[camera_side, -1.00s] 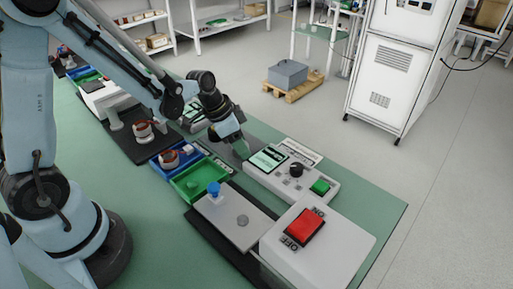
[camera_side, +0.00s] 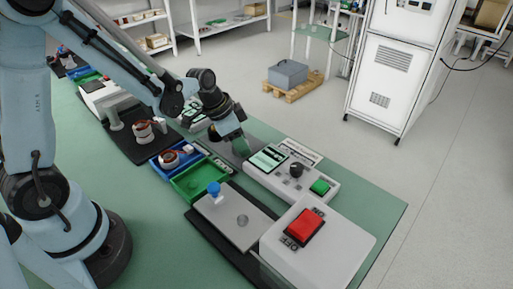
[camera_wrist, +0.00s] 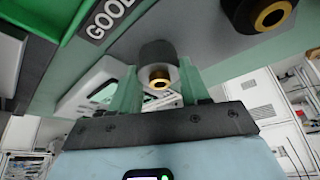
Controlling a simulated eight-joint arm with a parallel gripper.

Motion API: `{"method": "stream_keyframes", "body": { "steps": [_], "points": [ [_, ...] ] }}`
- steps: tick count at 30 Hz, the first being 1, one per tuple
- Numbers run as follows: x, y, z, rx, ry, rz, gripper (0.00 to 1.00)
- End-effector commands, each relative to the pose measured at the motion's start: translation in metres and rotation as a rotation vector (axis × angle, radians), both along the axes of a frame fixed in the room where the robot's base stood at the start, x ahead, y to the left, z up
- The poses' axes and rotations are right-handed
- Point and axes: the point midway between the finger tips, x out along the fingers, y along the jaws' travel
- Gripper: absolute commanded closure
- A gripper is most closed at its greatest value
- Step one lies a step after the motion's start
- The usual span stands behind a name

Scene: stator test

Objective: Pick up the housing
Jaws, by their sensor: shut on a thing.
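In the wrist view, a dark grey cylindrical housing (camera_wrist: 158,54) with a brass-coloured ring at its centre sits between the two green fingers of my gripper (camera_wrist: 158,84). The fingers are shut on it. In the side view, my gripper (camera_side: 240,146) points down at the far side of the green bin, left of the grey control box. The housing is not clearly visible there. A second dark part with a brass ring (camera_wrist: 265,16) shows at the upper right of the wrist view, apart from my fingers.
The green bin (camera_side: 176,184), blue bin (camera_side: 158,168) with a copper-wound part, and grey plate (camera_side: 222,228) with a blue knob stand nearby. The control box (camera_side: 262,181) and the white box with a red switch (camera_side: 341,254) stand to the right. A "GOOD" label (camera_wrist: 101,20) shows.

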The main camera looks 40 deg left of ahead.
Motion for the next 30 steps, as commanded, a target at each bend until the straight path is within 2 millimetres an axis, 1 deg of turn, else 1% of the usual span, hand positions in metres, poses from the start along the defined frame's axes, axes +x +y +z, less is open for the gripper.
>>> {"method": "stream_keyframes", "body": {
  "steps": [5, 8, 15, 21, 27, 30],
  "points": [
    [-0.001, 0.0, 0.018, 0.0, 0.0, 0.0, 0.86],
    [-0.001, 0.0, 0.034, -0.001, 0.0, 0.0, 0.86],
    [-0.026, -0.042, 0.062, 0.0, 0.001, -0.008, 0.86],
    [-0.044, -0.072, 0.083, 0.0, 0.0, -0.007, 0.86],
    [-0.056, -0.092, 0.097, 0.0, 0.001, -0.004, 0.86],
    [-0.061, -0.098, 0.101, 0.0, 0.001, -0.015, 0.86]
  ]
}}
